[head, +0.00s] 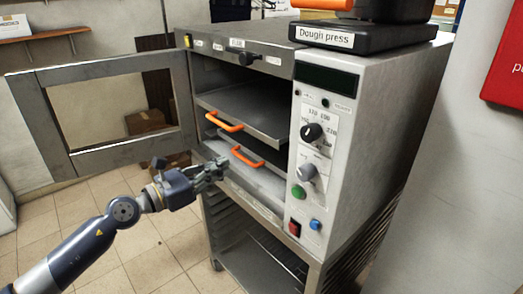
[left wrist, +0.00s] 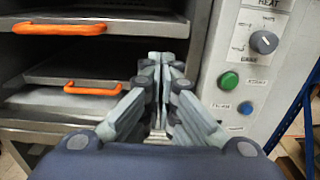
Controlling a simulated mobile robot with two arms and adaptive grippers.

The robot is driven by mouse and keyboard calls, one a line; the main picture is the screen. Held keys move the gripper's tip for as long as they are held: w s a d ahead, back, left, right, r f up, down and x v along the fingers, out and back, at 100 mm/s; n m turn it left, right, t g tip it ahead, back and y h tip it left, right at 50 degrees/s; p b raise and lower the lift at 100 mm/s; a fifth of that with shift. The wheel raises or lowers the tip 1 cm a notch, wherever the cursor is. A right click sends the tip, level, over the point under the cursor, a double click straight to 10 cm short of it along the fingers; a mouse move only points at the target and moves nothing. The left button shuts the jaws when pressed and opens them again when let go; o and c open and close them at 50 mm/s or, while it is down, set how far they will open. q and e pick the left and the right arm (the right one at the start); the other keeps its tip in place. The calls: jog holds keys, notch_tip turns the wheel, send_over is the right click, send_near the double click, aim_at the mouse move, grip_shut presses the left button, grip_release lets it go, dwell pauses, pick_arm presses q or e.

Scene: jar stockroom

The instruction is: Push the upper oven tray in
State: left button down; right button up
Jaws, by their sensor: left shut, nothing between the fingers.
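The oven (head: 360,150) stands with its door swung open to the left. The upper tray (head: 247,104) is a flat grey tray with an orange handle (head: 224,122) at its front; it sits farther out than the lower tray. In the left wrist view the upper tray (left wrist: 130,24) is at the top left. The lower tray (left wrist: 90,70) lies beneath, with its own orange handle (head: 247,157). My left gripper (head: 220,163) is in front of the oven opening, below the upper tray. Its fingers (left wrist: 162,62) are shut and empty, apart from both handles.
The open oven door (head: 110,68) fills the space at left, above my left arm. The control panel (head: 318,140) with knobs and buttons is right of the opening. A dough press (head: 360,36) sits on top. A rack stand (head: 262,255) is below.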

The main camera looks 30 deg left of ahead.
pick_arm(q)
jog(key=p+x, duration=0.4)
jog(key=x, duration=0.8)
jog(key=shift+d, duration=0.2)
jog(key=shift+w, duration=0.2)
jog(key=x, duration=0.9)
jog(key=shift+r, duration=0.25)
jog(key=shift+a, duration=0.1)
